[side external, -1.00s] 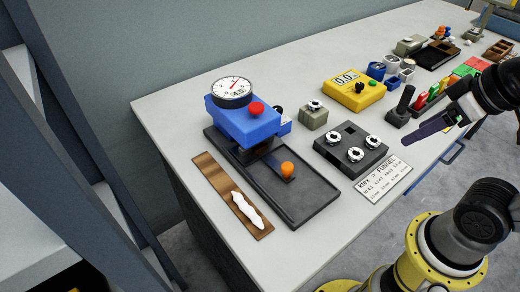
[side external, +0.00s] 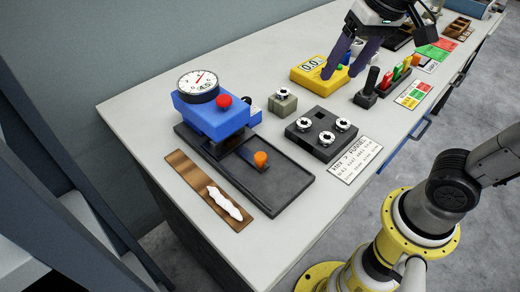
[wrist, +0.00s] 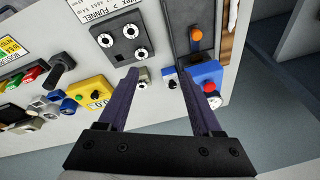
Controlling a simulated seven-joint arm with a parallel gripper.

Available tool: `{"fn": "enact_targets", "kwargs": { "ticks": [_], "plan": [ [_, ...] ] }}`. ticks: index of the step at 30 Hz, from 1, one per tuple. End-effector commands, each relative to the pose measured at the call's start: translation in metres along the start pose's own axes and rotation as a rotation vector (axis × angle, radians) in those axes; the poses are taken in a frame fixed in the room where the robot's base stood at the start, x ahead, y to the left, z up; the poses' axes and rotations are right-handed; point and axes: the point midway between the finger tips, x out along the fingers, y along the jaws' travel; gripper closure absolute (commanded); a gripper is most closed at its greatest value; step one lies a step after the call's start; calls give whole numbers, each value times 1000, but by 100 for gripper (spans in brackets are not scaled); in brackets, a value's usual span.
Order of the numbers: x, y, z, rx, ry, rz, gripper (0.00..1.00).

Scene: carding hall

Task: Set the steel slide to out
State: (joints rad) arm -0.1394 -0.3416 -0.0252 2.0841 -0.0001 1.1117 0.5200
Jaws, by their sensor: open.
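The steel slide (side external: 246,154) is a dark flat strip with an orange knob (side external: 261,159). It sticks out from under a blue press (side external: 215,117) with a round dial and a red button, above a black tray (side external: 282,187). In the wrist view the orange knob (wrist: 196,35) shows at the upper right, beyond the fingertips, with the blue press (wrist: 206,72) near the right finger. My gripper (side external: 342,74) is open and empty, fingers pointing down near the yellow meter, apart from the slide. It also shows in the wrist view (wrist: 157,74).
A black block with white-topped weights (side external: 322,137) and a small grey block (side external: 283,104) stand between gripper and slide. The yellow meter (side external: 306,75) is behind. A wooden strip with white fibre (side external: 204,190) lies left of the tray. A black-handled lever (side external: 366,92) stands right.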

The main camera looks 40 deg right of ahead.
Motion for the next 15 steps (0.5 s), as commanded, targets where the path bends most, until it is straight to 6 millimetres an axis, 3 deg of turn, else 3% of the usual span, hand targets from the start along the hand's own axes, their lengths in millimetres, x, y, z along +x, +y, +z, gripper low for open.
{"fn": "enact_targets", "kwargs": {
  "ticks": [3,7,12,15],
  "plan": [
    [17,-34,-21,11,-77,27,34],
    [42,-72,-34,1,-150,62,34],
    [79,-110,-36,-58,-224,103,34],
    [96,-122,-31,-89,-255,123,34]
  ]
}}
